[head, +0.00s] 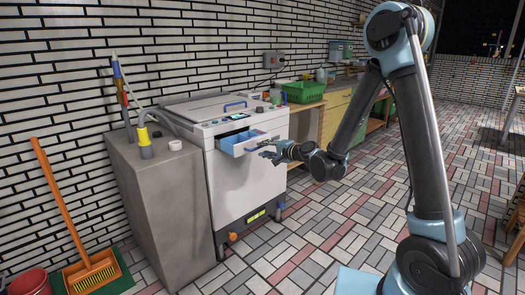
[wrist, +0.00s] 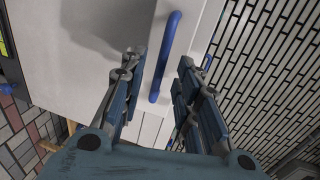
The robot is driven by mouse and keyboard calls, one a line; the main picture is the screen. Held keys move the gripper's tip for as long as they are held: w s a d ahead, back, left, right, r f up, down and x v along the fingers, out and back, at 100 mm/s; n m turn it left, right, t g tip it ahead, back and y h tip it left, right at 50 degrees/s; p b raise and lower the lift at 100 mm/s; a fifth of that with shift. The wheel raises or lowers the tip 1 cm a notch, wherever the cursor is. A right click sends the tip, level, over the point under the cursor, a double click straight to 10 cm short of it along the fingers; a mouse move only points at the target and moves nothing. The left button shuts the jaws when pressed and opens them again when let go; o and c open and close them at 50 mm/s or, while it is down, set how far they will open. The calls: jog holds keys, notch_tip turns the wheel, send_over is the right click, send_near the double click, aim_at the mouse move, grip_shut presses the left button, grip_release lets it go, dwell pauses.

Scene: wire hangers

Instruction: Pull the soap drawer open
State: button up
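The soap drawer (head: 238,139) stands partly out of the upper front of the white washing machine (head: 247,187). Its inside looks light blue. My gripper (head: 266,150) is at the drawer's front, reaching in from the right. In the wrist view a blue bar handle (wrist: 166,52) lies between the two spread fingers of my gripper (wrist: 162,72), with gaps on both sides. The fingers are open and not closed on the handle. Whether the fingertips touch the drawer front cannot be told.
A grey concrete block (head: 160,205) with pipes stands left of the machine. An orange broom (head: 62,205) and a red bucket (head: 28,282) are at far left. A green basket (head: 304,92) sits on the bench behind. The tiled floor (head: 300,245) in front is clear.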

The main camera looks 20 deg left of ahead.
jog(key=v, duration=0.9)
jog(key=s+d+n+g+h, duration=0.1)
jog(key=s+d+n+h, duration=0.15)
jog(key=d, duration=0.95)
jog(key=s+d+n+h, duration=0.2)
jog(key=d+h, duration=0.2)
jog(key=d, duration=0.9)
jog(key=s+d+f+g+h, duration=0.1)
jog(key=s+d+f+h, duration=0.2)
jog(key=s+d, duration=0.6)
jog(key=s+d+f+g+h, duration=0.2)
jog(key=s+d, duration=0.7)
jog(key=d, duration=0.6)
jog(key=f+h, duration=0.1)
jog(key=h, duration=0.1)
jog(key=shift+d+n+h, duration=0.2)
jog(key=shift+n+h, duration=0.15)
